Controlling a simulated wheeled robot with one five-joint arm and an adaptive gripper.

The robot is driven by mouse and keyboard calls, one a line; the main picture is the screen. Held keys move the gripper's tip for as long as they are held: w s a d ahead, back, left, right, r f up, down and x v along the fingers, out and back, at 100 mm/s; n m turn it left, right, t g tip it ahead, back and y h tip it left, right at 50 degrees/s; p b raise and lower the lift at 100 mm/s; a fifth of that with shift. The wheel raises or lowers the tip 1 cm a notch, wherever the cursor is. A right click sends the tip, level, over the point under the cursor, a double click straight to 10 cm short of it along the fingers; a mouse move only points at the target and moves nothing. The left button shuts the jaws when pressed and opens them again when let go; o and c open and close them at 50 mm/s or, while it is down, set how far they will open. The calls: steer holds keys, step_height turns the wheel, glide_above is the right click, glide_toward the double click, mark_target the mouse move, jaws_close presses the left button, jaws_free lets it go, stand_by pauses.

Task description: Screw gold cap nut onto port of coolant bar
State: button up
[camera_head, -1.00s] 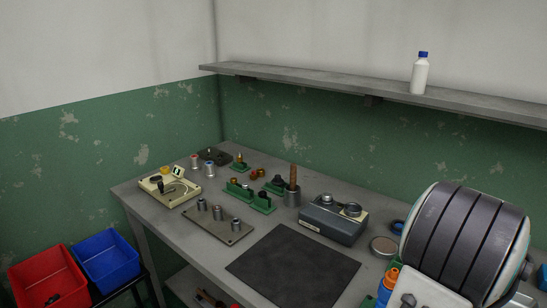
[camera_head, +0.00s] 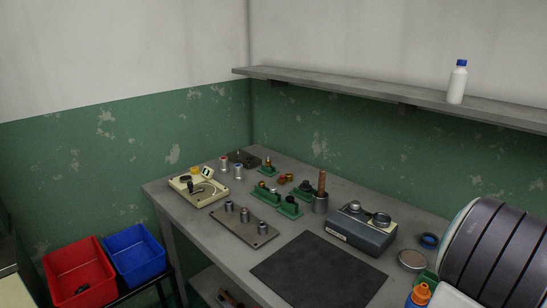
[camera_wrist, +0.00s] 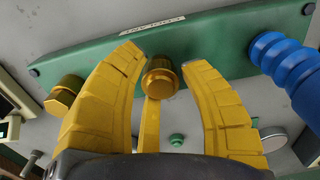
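The green coolant bar (camera_wrist: 222,40) with a white label lies behind the nut, slanting across the view. A second gold hex fitting (camera_wrist: 66,92) is by the bar's left end. A ridged blue part (camera_wrist: 280,65) is at its right. The port in line with the nut is hidden. The head view does not show my gripper.
The grey bench holds a dark mat (camera_head: 318,274), a plate with several posts (camera_head: 242,228), a grey device (camera_head: 360,230) and small green holders. Red (camera_head: 80,272) and blue (camera_head: 134,253) bins stand left of the bench.

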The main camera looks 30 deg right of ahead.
steer(key=shift+r, duration=0.15)
steer(key=shift+r+p, duration=1.3)
steer(key=shift+r, duration=0.2)
steer(key=o, duration=0.7)
steer(key=shift+c, duration=0.2)
steer(key=shift+r, duration=0.1)
steer(key=shift+r+p, duration=1.25)
steer(key=shift+r, duration=0.1)
